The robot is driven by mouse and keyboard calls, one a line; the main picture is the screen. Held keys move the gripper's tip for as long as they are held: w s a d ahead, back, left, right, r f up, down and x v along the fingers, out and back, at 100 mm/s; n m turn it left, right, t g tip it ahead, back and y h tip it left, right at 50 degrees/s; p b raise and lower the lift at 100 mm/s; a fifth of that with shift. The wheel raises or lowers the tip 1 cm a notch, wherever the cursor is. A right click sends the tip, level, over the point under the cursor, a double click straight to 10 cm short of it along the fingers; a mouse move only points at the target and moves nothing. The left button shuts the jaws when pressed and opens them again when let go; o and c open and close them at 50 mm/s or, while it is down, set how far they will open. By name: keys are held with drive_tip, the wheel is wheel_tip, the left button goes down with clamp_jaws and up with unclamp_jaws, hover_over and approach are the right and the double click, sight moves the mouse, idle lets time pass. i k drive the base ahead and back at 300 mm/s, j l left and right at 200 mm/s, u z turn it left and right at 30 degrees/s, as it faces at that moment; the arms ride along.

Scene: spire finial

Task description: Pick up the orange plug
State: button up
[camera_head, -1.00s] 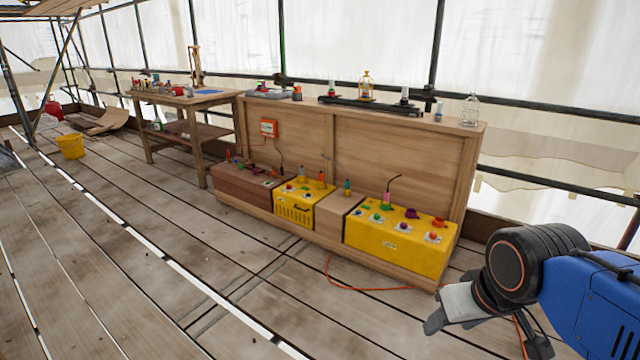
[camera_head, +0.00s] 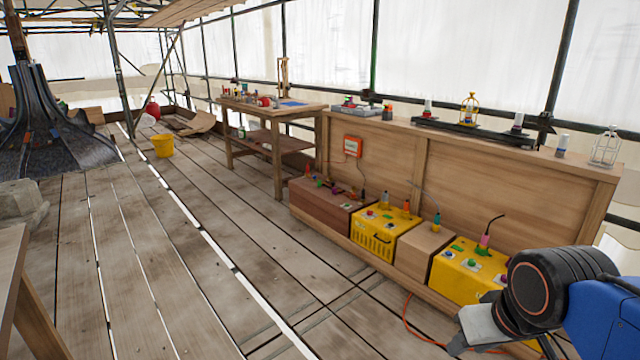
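A small upright orange plug (camera_head: 406,206) stands at the back right of the left yellow box (camera_head: 372,246), in front of the wooden panel. A second small orange-red piece (camera_head: 307,171) stands at the far left end of the brown box (camera_head: 325,206); I cannot tell whether it is a plug. My gripper (camera_head: 468,340) is at the lower right, nearer to me than the boxes and apart from both orange pieces. Its fingers are partly cut off by the picture edge, and I cannot see whether they are open.
A plain wooden box (camera_head: 424,255) and another yellow box (camera_head: 458,280) with coloured pieces stand along the panel (camera_head: 500,190). An orange cable (camera_head: 410,325) lies on the planks. A workbench (camera_head: 275,112) and yellow bucket (camera_head: 163,146) are farther back. A table edge (camera_head: 15,270) is near left. The middle floor is clear.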

sight(405, 211)
drive_tip(key=i+j, duration=0.1)
drive_tip(key=i, duration=1.9)
drive_tip(key=i+j+z, duration=0.2)
drive_tip(key=i, duration=0.3)
drive_tip(key=i+j+z, duration=0.25)
drive_tip(key=i, duration=0.2)
drive_tip(key=i+j+z, duration=0.2)
drive_tip(key=i, duration=0.25)
